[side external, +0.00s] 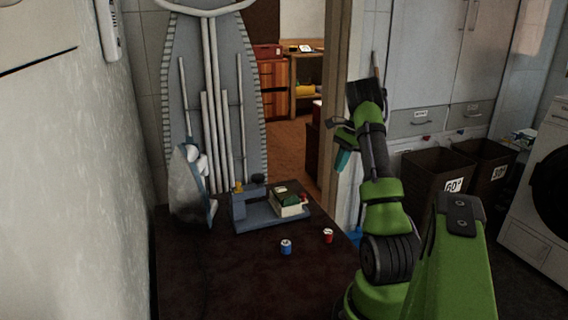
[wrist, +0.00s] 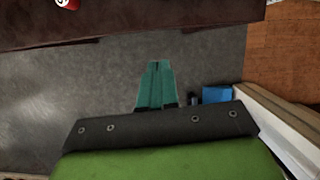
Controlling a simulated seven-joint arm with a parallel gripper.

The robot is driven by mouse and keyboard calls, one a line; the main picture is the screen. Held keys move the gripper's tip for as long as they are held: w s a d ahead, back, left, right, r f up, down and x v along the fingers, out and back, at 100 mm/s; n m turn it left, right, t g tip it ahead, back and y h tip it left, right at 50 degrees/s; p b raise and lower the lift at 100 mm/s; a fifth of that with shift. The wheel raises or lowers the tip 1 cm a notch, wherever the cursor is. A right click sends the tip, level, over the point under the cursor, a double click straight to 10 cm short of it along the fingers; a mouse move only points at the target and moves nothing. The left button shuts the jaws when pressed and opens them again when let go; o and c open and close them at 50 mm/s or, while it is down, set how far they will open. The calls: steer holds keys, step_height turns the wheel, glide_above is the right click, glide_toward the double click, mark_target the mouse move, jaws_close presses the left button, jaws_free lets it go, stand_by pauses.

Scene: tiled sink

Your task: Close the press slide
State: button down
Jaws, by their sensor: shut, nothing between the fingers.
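The press (side external: 266,218) is a blue-grey device on the dark table in the side external view. It has an upright part with a black knob and a yellow piece at its left end. A cream and dark green block (side external: 290,207) sits at its right end; I cannot tell which part is the slide. My gripper (side external: 342,162) is right of the press and higher, apart from it, pointing down. In the wrist view its teal fingers (wrist: 156,66) are shut with nothing between them. The press is not in the wrist view.
A blue can (side external: 286,247) and a red can (side external: 328,236) stand on the dark table (side external: 215,270) in front of the press. The wrist view shows floor (wrist: 80,90) below my fingers, beyond the table edge.

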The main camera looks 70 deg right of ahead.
mark_target(287, 191)
steer(key=shift+m+t+y, duration=0.3)
steer(key=shift+m, duration=0.2)
steer(key=w+a+f, duration=0.1)
steer(key=w+f, duration=0.1)
steer(key=w+a+f, duration=0.4)
steer(key=f, duration=0.1)
steer(key=shift+w+f, duration=0.1)
steer(key=shift+w, duration=0.3)
steer(key=shift+w+a, duration=0.25)
steer(key=w+a, duration=0.6)
steer(key=shift+w+a, duration=0.25)
steer(key=shift+a, duration=0.1)
